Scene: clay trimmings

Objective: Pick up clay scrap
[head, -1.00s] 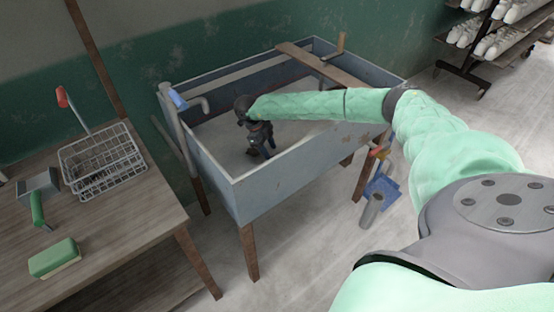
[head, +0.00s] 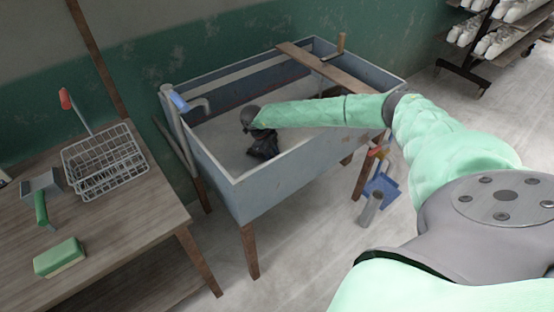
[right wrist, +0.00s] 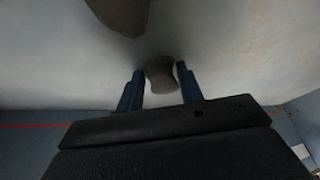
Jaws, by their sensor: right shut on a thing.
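In the right wrist view, a grey-brown clay scrap (right wrist: 162,76) sits between the two blue fingers of my right gripper (right wrist: 161,84), which is shut on it. In the head view, my right gripper (head: 263,147) is inside the blue-grey trough (head: 272,190), near its left end. The held scrap is hidden there behind the dark gripper body. A second, darker brown lump (right wrist: 122,12) shows at the top of the wrist view, apart from the fingers. My left gripper is not in view.
The trough has raised walls and a wooden board (head: 322,65) across its far right part. A blue-handled tap (head: 187,102) stands at its left corner. A table at left holds a wire basket (head: 104,162) and a green sponge (head: 59,257). A blue dustpan (head: 381,189) is by the trough's right leg.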

